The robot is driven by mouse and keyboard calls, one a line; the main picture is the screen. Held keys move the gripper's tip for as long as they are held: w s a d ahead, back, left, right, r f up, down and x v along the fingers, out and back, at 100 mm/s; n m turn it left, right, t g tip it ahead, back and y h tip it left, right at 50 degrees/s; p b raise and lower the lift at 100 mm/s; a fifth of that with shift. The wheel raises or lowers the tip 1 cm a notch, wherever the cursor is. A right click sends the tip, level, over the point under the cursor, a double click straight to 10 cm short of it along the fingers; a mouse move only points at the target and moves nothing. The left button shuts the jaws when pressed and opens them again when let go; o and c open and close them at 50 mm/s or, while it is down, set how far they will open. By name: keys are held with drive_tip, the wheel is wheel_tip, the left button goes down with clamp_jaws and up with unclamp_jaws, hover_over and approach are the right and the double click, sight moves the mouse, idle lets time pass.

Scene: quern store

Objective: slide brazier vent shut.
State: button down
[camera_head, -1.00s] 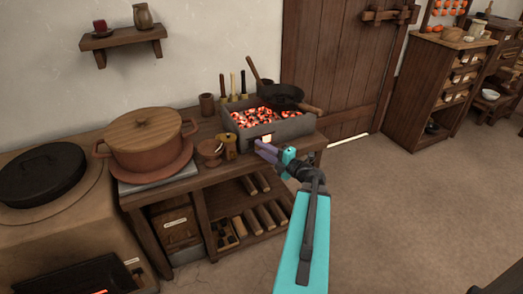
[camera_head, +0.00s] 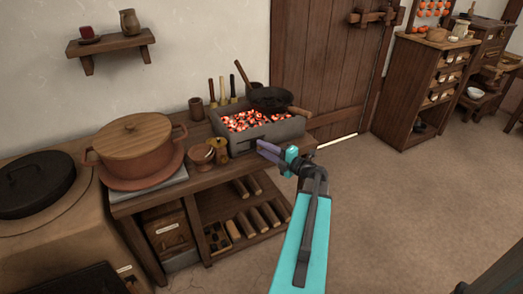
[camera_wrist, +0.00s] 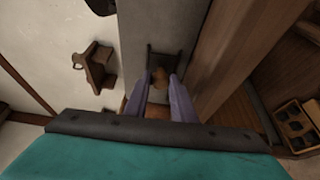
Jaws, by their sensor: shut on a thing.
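The brazier (camera_head: 290,131) is a grey box of glowing coals on the wooden bench. Its wall (camera_wrist: 141,28) shows close up in the wrist view. A dark vent plate (camera_wrist: 163,57) lies against that wall, with a small brown knob (camera_wrist: 159,74). My gripper (camera_head: 262,148) is at the brazier's front. In the wrist view my gripper's purple fingers (camera_wrist: 160,84) are shut on the knob, one on each side. In the head view the fingers partly hide the vent, and no glow shows at the front wall.
A black pan (camera_head: 268,100) rests on the brazier, its handle jutting right. A small cup (camera_head: 201,155) and a yellowish object (camera_head: 219,148) stand left of my gripper. A lidded pot (camera_head: 135,150) is farther left. The floor (camera_head: 400,210) at right is clear.

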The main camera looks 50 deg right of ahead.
drive_tip(key=c, duration=1.8)
unclamp_jaws()
drive_tip(key=shift+s+d, duration=0.15)
drive_tip(key=shift+d, duration=0.2)
drive_tip(key=shift+a, duration=0.1)
drive_tip(key=shift+s, duration=0.1)
drive_tip(key=s, duration=1.3)
drive_tip(key=shift+s, duration=0.25)
drive_tip(key=shift+s, duration=0.1)
